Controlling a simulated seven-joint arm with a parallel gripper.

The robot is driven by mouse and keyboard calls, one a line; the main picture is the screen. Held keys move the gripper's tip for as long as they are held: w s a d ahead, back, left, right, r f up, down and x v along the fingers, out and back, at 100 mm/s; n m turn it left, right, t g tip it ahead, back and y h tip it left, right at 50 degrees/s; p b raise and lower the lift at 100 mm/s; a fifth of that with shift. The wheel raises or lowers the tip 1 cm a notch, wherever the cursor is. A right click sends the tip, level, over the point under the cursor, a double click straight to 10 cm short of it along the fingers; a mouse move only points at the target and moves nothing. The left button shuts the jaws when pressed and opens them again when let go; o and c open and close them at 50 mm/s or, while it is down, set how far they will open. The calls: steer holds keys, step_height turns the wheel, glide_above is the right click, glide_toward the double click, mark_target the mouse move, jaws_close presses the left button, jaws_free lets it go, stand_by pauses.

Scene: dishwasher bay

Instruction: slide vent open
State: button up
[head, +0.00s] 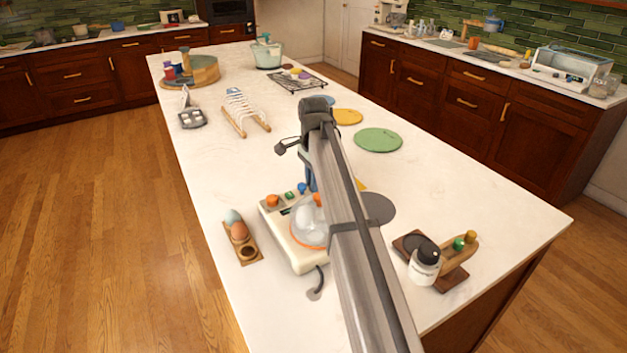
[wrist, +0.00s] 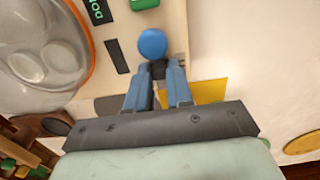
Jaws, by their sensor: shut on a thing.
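A cream countertop appliance (head: 285,247) with a clear dome (head: 308,220) ringed in orange stands on the white island. In the wrist view its panel (wrist: 118,22) carries a dark slot, a green part and a blue ball knob (wrist: 152,43). The knob also shows in the head view (head: 302,187). My gripper (wrist: 158,72) has its blue fingers closed on a small dark piece just below the knob, which I take as the vent slider. In the head view my arm hides much of the fingers and the appliance's right side. How far the vent is open cannot be told.
An egg holder (head: 243,240) stands close left of the appliance. A white jar (head: 424,264) and a wooden stand (head: 455,250) sit to the right. A grey disc (head: 378,208) and a green disc (head: 378,139) lie beyond my arm.

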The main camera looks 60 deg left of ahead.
jaws_close()
steer(key=shift+w, duration=1.45)
steer(key=o, duration=0.8)
jaws_free()
steer(key=shift+o, duration=0.2)
step_height(320, 180, up, 14)
steer(key=shift+f, duration=0.15)
